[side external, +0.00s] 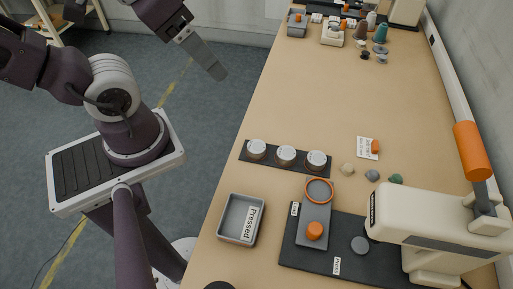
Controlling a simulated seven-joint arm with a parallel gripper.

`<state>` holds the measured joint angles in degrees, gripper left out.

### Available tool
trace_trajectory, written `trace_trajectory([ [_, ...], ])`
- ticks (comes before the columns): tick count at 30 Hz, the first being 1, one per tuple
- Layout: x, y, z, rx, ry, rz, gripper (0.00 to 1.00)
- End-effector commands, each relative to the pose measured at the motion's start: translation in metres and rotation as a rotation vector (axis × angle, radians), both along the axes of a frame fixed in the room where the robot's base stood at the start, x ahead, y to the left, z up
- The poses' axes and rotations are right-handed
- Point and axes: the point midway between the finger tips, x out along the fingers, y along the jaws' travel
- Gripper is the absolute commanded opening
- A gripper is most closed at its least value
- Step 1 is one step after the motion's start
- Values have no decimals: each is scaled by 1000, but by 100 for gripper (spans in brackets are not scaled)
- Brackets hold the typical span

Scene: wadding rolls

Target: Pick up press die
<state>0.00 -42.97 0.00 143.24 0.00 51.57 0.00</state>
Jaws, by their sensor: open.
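The press die appears to be the grey slab (313,217) lying flat on the dark mat (300,257) at the front of the table. It has an orange knob (315,231) at its near end and an orange-rimmed round part (319,190) at its far end. A small label, too small to read surely, lies at its left. My gripper (217,72) is high at the upper left, beyond the table's left edge in the picture and well apart from the die. It is open and holds nothing visible; its fingers overlap from this side.
A cream press (430,212) with an orange handle (471,150) stands right of the die, beside a grey disc (360,245). A grey tray (229,218) labelled "Pressed" is at left. Round pots (286,154) sit on a dark strip behind. Small lumps (372,175) lie nearby. The table middle is clear.

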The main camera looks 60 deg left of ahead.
Motion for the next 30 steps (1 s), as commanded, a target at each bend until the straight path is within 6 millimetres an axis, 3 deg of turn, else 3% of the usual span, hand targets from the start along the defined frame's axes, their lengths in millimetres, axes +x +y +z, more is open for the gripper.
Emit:
trace_trajectory([
  [8,1,1,-1,6,3,-3,72],
  [11,13,11,-10,99,56,-48,72],
  [14,39,32,-36,288,183,-199,72],
  [17,70,52,-73,454,328,-462,72],
  [20,94,60,-123,525,439,-788,72],
  [24,110,48,-194,484,468,-1227,72],
  [27,111,33,-227,426,426,-1428,72],
  [30,111,23,-244,392,390,-1526,72],
])
